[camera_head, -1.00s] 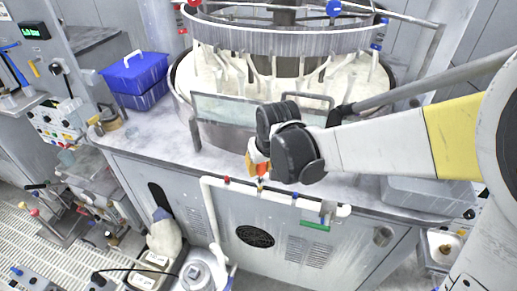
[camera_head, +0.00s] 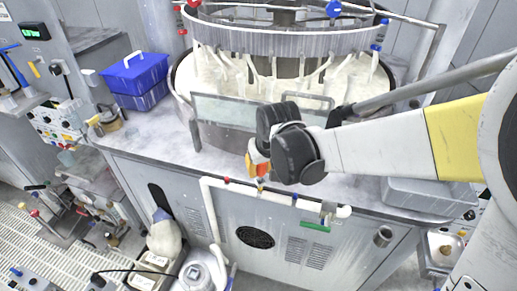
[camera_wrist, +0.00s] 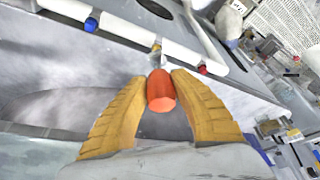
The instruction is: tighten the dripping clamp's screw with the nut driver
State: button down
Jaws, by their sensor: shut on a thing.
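My gripper (camera_wrist: 160,100) is shut on the orange handle of the nut driver (camera_wrist: 161,91), its two yellow fingers on either side of the handle. The driver's tip points toward the white pipe (camera_wrist: 121,33) along the machine's front edge. The handle also shows in the head view (camera_head: 262,169), just above the pipe. Clamps with coloured screws sit on the pipe: a red one (camera_wrist: 203,70) and a blue one (camera_wrist: 91,25) in the wrist view. The clamp at the driver's tip is mostly hidden, and I cannot tell whether the tip touches its screw.
The polishing machine (camera_head: 250,40) stands behind, with white slurry around it. A blue box (camera_head: 138,76) sits at the left of the worktop. A grey tray (camera_head: 420,196) is at the right. A white jug (camera_head: 196,273) stands on the floor below.

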jog(key=shift+f, duration=0.25)
dwell(0.3)
jog(key=shift+r, duration=0.25)
jog(key=shift+f+b, duration=0.45)
jog(key=shift+b, duration=0.05)
dwell(1.5)
jog(key=shift+r, duration=0.2)
jog(key=shift+r+p, duration=0.25)
jog(key=shift+p, duration=0.1)
dwell(0.6)
jog(key=shift+f+b, duration=0.4)
dwell(1.0)
jog(key=shift+r, duration=0.15)
